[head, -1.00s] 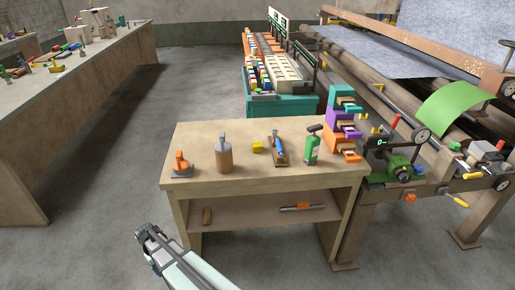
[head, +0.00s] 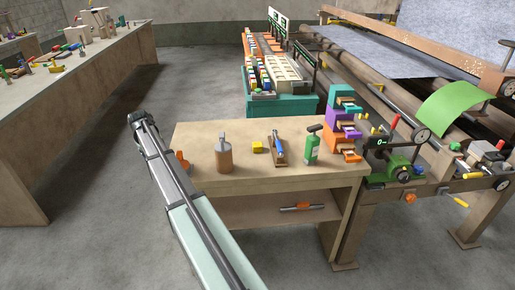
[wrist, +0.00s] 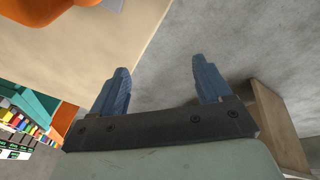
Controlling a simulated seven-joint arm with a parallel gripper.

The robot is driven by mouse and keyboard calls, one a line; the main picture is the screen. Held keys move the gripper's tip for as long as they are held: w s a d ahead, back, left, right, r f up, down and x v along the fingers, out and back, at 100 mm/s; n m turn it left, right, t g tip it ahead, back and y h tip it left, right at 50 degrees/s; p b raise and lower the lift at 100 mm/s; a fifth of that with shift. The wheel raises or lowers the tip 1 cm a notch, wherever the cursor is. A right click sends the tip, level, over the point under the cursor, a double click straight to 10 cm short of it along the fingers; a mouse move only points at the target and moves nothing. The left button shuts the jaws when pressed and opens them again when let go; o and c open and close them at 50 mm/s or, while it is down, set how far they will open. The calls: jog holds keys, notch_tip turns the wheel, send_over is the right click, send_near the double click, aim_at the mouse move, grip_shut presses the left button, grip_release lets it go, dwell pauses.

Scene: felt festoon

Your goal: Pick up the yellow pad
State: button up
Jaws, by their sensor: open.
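The yellow pad (head: 258,147) lies on the wooden workbench, between the brown bottle and the blue-handled tool in the head view. It does not show in the wrist view. My gripper (head: 137,118) is at the bench's left edge in the head view, left of the pad and well apart from it. In the wrist view my gripper (wrist: 160,82) has its two blue fingers spread wide, with nothing between them.
The workbench (head: 200,134) also bears a brown bottle (head: 224,156), a blue-handled tool (head: 279,148), a green bottle (head: 312,146) and stacked coloured bins (head: 343,122). An orange tool (head: 183,161) is partly hidden behind my arm. Floor left of the bench is clear.

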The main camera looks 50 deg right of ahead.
jog(key=s+d+r+n+g, duration=0.1)
jog(key=s+d+r, duration=0.15)
jog(key=d, duration=0.45)
jog(key=s+d+r+n, duration=0.1)
jog(key=s+d+n, duration=0.1)
jog(key=s+d, duration=0.3)
jog(key=s+d+r+n+g, duration=0.1)
jog(key=s+d, duration=0.1)
jog(key=d, duration=0.6)
notch_tip(320, 180, up, 5)
jog(key=n+y, duration=0.3)
jog(key=n, duration=0.3)
send_over(257, 144)
jog(key=shift+g, duration=0.3)
notch_tip(257, 144, down, 14)
jog(key=shift+d+r, duration=0.1)
jog(key=shift+r, duration=0.05)
jog(key=c, duration=1)
